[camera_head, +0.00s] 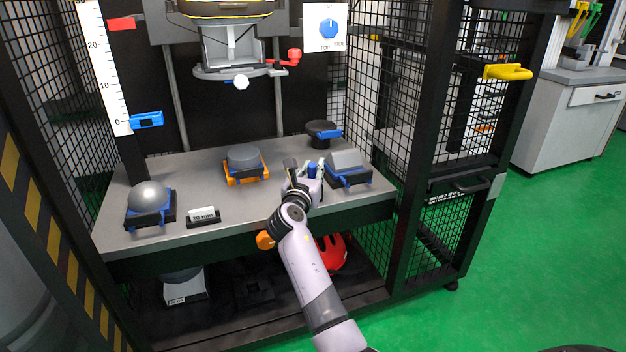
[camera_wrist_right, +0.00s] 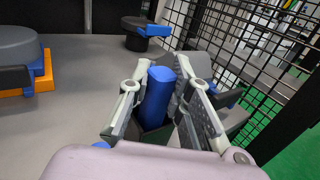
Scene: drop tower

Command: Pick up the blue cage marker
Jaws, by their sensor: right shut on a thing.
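The blue cage marker (camera_wrist_right: 158,95) is a small upright blue post with a rounded top. In the right wrist view it is between the two fingers of my right gripper (camera_wrist_right: 162,100), which is shut on it. Its lower end is partly hidden by the fingers, so I cannot tell whether it touches the table. In the head view the marker (camera_head: 312,170) shows as a small blue patch at my right gripper (camera_head: 304,180), over the right part of the grey table. My left gripper is not in view.
A grey block on a blue-black base (camera_head: 348,177) stands close right of the gripper. A grey disc on an orange base (camera_head: 243,158), a dome (camera_head: 149,196) and a "20 mm" block (camera_head: 202,215) are to the left. Mesh walls (camera_head: 385,95) border the table (camera_head: 200,172).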

